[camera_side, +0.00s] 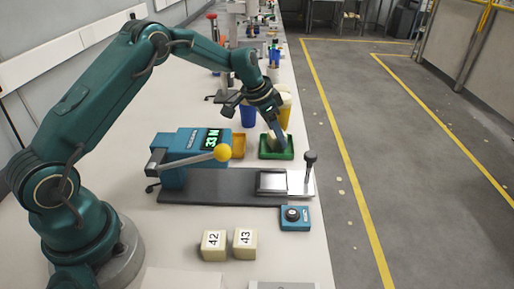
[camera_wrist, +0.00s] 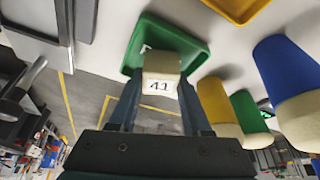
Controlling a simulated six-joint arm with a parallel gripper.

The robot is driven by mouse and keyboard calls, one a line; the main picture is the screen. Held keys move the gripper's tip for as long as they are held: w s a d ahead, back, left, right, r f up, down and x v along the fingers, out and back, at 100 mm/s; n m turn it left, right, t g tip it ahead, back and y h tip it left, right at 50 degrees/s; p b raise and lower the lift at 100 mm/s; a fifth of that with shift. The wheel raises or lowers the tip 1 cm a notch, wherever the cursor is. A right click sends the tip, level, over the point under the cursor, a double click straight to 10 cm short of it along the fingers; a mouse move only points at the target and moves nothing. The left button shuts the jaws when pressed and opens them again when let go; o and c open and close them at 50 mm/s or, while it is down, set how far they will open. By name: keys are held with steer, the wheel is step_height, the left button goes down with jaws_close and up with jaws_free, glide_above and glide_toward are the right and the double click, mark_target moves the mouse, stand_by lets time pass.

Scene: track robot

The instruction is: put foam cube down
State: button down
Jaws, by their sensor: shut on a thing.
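The foam cube (camera_wrist: 161,86) is pale cream and marked 41. In the wrist view it sits between the two fingers of my gripper (camera_wrist: 158,98), which are shut on it. Behind it in that view is the green tray (camera_wrist: 142,27). In the side view my gripper (camera_side: 277,138) points down at the green tray (camera_side: 276,156), and the cube (camera_side: 271,138) is partly hidden by a finger. The cube is at or just above the tray floor; I cannot tell whether it touches.
A blue tester (camera_side: 185,150) with a yellow-knobbed lever stands left of the green tray, beside a yellow tray (camera_side: 239,146). Blue (camera_side: 248,116) and yellow (camera_side: 285,112) containers stand behind. Cubes 42 (camera_side: 214,246) and 43 (camera_side: 245,243) lie near the front, by a small blue knob box (camera_side: 295,218).

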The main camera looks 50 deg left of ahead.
steer(key=shift+f, duration=0.3)
steer(key=shift+f, duration=0.1)
steer(key=c, duration=0.6)
jaws_free()
